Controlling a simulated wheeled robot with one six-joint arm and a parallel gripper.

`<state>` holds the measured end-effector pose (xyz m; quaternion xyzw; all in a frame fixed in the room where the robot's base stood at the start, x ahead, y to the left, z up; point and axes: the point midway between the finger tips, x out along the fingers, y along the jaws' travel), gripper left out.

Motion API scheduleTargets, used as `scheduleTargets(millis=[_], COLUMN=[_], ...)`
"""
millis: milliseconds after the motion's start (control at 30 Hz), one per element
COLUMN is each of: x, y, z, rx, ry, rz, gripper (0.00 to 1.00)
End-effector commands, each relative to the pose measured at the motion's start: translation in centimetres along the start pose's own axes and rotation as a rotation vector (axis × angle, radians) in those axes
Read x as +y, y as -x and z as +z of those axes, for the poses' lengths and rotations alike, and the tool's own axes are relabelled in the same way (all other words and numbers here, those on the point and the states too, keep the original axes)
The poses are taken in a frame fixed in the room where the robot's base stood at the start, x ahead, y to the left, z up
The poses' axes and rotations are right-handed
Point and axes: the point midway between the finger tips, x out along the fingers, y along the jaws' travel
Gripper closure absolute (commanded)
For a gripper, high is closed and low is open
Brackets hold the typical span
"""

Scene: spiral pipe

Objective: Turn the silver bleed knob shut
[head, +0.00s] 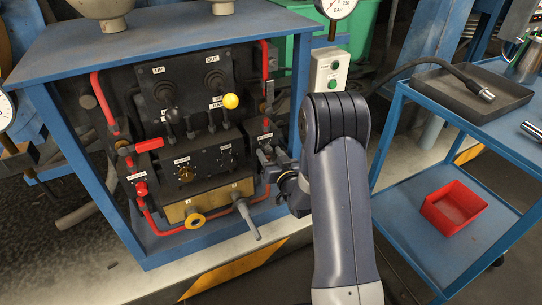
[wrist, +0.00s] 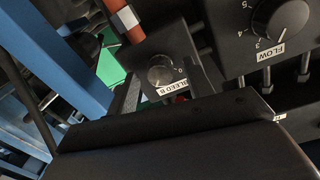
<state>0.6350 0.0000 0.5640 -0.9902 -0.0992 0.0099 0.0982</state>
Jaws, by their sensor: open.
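The silver bleed knob (wrist: 160,72) shows in the wrist view on a black block, above a white label reading "BLEED B". My gripper (wrist: 166,88) is open, with one finger to the left of the knob and one to the right in this view. I cannot tell whether either finger touches it. In the head view my gripper (head: 268,157) is at the right side of the black panel, low in the blue frame, and hides the knob there.
A black flow dial (wrist: 281,22) is close on the right in the wrist view. Red pipes (head: 104,100) and a blue frame post (head: 300,85) border the panel. Several levers, including one with a yellow ball (head: 231,101), stand above. A blue cart (head: 425,240) stands right.

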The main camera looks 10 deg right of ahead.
Motion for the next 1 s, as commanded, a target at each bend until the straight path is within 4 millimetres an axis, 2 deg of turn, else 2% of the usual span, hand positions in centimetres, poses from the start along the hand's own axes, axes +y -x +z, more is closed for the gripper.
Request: scheduleTargets(millis=[233,767,1000], x=[-0.01,-0.01,0.03], y=[-0.02,0.00,0.00], z=[0.01,0.01,0.15], rx=[0.000,0.000,0.001], ry=[0.000,0.000,0.022], rz=[0.000,0.000,-0.001], gripper=[0.52,0.95,0.95])
